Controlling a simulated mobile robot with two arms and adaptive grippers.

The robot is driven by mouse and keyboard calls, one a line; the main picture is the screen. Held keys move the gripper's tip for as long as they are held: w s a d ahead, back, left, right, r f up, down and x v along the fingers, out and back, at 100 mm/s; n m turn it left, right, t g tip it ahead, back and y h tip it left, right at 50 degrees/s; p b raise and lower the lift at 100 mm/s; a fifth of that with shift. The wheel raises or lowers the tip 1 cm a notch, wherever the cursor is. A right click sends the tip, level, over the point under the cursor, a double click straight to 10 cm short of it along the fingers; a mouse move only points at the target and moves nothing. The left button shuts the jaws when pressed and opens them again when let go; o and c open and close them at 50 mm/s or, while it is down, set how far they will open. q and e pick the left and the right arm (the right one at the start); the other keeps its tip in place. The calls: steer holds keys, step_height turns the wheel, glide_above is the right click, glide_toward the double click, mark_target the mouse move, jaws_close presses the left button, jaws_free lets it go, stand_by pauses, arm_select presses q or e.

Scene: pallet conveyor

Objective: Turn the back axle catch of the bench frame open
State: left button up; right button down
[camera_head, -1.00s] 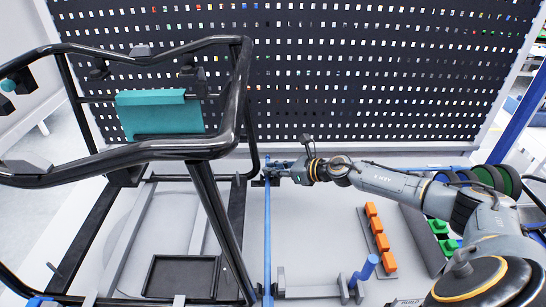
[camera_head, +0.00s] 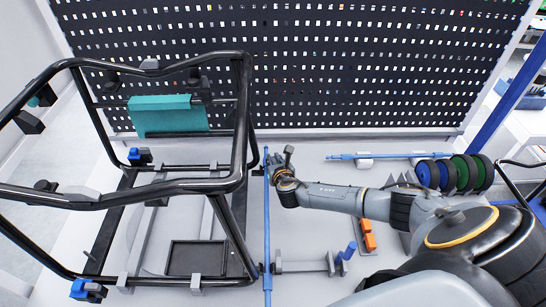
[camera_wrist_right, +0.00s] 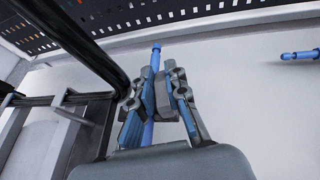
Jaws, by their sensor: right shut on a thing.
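The black tubular bench frame (camera_head: 243,110) stands at the left and middle. A long blue axle (camera_head: 267,215) runs front to back along its right side. My right gripper (camera_head: 279,158) is at the back end of this axle, next to the frame's back right corner. In the right wrist view its two blue-padded fingers (camera_wrist_right: 150,98) are closed around a small grey piece, which looks like the back axle catch (camera_wrist_right: 148,92). The blue axle end (camera_wrist_right: 156,50) shows just beyond it. The fingers hide much of the catch, so its exact angle cannot be told. My left gripper is not in view.
A second blue rod (camera_head: 395,155) lies on the table at the back right, beside blue and green wheels (camera_head: 450,174). Orange blocks (camera_head: 369,236) sit partly behind my arm. A grey holder with a blue lever (camera_head: 348,250) is near the front. A perforated panel (camera_head: 350,70) closes the back.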

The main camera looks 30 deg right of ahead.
steer(key=shift+d+m+g+h, duration=0.15)
steer(key=shift+m+g+h, duration=0.35)
steer(key=shift+m+h, duration=0.65)
steer(key=c, duration=1.3)
jaws_free()
steer(key=shift+c, duration=0.2)
steer(key=shift+s, duration=0.1)
steer(key=v, duration=1.1)
steer(key=shift+s+a+r, duration=0.25)
steer(key=shift+a, duration=0.05)
